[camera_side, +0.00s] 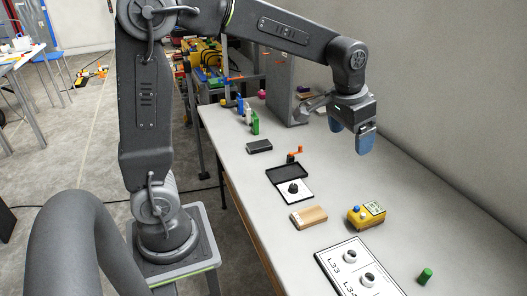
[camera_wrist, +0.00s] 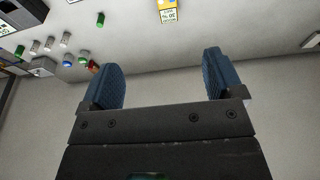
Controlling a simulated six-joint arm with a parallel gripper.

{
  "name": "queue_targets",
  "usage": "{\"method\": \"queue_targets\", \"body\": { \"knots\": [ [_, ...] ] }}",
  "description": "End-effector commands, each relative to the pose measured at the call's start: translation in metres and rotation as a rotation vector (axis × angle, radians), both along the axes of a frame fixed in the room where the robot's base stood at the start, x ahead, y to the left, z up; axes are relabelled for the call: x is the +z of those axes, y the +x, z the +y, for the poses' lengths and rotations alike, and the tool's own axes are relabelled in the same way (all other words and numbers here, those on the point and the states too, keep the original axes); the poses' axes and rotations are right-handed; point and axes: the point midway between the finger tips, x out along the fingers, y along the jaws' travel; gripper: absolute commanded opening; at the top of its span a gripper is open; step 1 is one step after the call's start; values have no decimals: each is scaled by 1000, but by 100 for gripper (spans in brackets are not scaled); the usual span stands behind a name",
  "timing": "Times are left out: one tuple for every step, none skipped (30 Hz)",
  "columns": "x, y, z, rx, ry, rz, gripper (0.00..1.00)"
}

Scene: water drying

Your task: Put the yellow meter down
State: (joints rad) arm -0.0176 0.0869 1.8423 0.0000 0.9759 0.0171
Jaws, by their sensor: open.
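The yellow meter (camera_side: 367,215) stands on the grey table, with a pale display on its top and a blue knob at its left end. It also shows at the top edge of the wrist view (camera_wrist: 167,5), partly cut off. My gripper (camera_side: 363,141) hangs above the table, up and behind the meter in the side view, clear of it. In the wrist view its two blue fingers (camera_wrist: 162,78) are wide apart with nothing between them.
A white panel (camera_side: 335,254) with L33 markings lies in front of the meter. A wooden block (camera_side: 309,217) and a black tray (camera_side: 288,173) with a white knob plate lie to the left. A green cylinder (camera_side: 425,275) stands at front right. A wall runs along the table's right side.

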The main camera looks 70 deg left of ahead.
Motion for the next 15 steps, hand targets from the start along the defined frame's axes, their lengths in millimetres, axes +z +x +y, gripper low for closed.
{"method": "queue_targets", "body": {
  "knots": [
    [13,-23,-1,-1,0,-32,87],
    [18,-36,-2,-1,0,-48,87],
    [23,-53,-3,-1,0,-67,87],
    [26,-65,-3,-1,0,-82,87],
    [29,-78,-4,-1,0,-97,87],
    [31,-95,-4,-2,-1,-117,87],
    [32,-107,-5,-2,-1,-133,87],
    [32,-119,-5,-2,-1,-148,87],
    [30,-134,-5,-2,-1,-165,87],
    [29,-144,-6,-2,-2,-178,87],
    [27,-154,-6,-2,-2,-190,87],
    [24,-166,-6,-2,-2,-205,87],
    [22,-173,-7,-2,-3,-215,87],
    [20,-179,-7,-2,-3,-224,87],
    [17,-187,-7,-2,-3,-234,87]
  ]
}}
